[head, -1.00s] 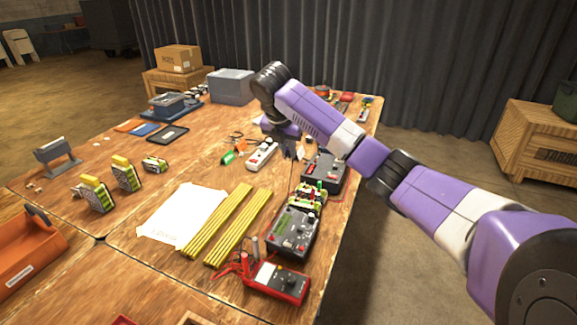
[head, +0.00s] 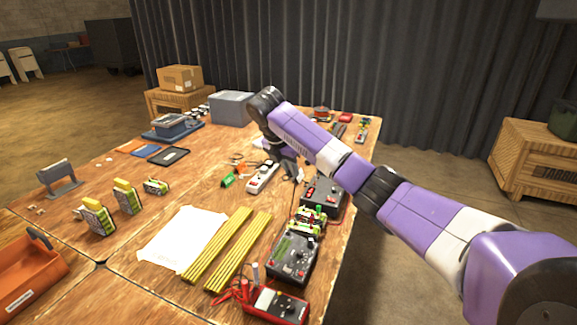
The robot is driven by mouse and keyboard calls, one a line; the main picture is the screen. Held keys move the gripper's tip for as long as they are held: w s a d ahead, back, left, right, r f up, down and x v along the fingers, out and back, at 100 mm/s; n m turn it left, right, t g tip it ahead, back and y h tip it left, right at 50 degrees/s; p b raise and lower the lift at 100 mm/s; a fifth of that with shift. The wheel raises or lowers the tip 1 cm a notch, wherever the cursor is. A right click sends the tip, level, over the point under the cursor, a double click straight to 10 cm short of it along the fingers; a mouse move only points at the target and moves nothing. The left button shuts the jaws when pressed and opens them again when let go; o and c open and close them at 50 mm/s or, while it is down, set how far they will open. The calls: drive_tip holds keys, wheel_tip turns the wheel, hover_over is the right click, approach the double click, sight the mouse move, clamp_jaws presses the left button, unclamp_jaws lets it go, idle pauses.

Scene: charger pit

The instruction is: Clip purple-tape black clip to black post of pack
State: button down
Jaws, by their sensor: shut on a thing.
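My gripper (head: 297,176) is in the head view, over the table's right part, beside the far black charger box. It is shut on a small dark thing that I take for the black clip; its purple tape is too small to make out. A thin dark lead runs down from the gripper toward the near charger (head: 293,257). A green-and-black pack (head: 307,220) sits at the far end of that charger, below the gripper in the picture. I cannot make out its black post at this size. The gripper is apart from the pack.
A second black charger (head: 323,194) stands just beyond the pack. A red multimeter (head: 276,305) with red leads lies at the near end. A white power strip (head: 263,177) and yellow bars (head: 228,250) lie to the left. The white sheet (head: 180,238) leaves that area flat.

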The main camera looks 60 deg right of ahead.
drive_tip(key=shift+d+m+g+y, duration=0.6)
drive_tip(key=shift+d+m+g, duration=0.6)
drive_tip(key=shift+d+m, duration=1.5)
wheel_tip(320, 180, down, 14)
drive_tip(key=b, duration=0.6)
drive_tip(key=shift+a+r+m+b, duration=0.2)
drive_tip(key=shift+a+m+b, duration=0.2)
drive_tip(key=shift+a, duration=0.05)
drive_tip(key=shift+w, duration=0.1)
drive_tip(key=shift+f, duration=0.1)
drive_tip(key=shift+f+b, duration=2.75)
drive_tip(key=shift+f, duration=0.7)
drive_tip(key=shift+f, duration=0.15)
drive_tip(key=c, duration=1.3)
unclamp_jaws()
drive_tip(key=shift+c, duration=0.2)
